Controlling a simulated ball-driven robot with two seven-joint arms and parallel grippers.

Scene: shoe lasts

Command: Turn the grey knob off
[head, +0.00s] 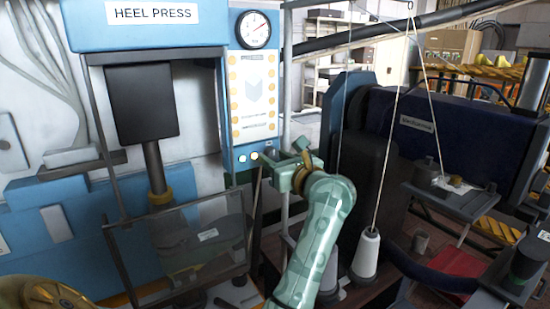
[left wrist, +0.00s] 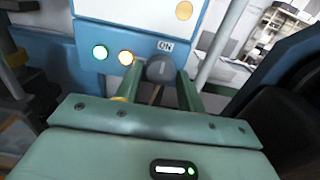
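The grey knob (left wrist: 160,68) is round and dark in the left wrist view, on the blue panel just below a small ON label (left wrist: 165,46). A short pale mark on it points up, roughly toward the label. My left gripper (left wrist: 160,78) is open, with one green finger on each side of the knob. The fingers look very close to it; I cannot tell whether they touch. In the head view my left gripper (head: 285,168) is at the lower right of the press panel and largely hides the knob. My right gripper is not in view.
A green light (left wrist: 100,52) and an orange-ringed light (left wrist: 126,57) are lit left of the knob. The heel press (head: 150,30) has a gauge (head: 253,30) and a clear guard (head: 180,240). A white thread cone (head: 367,255) stands right of my arm.

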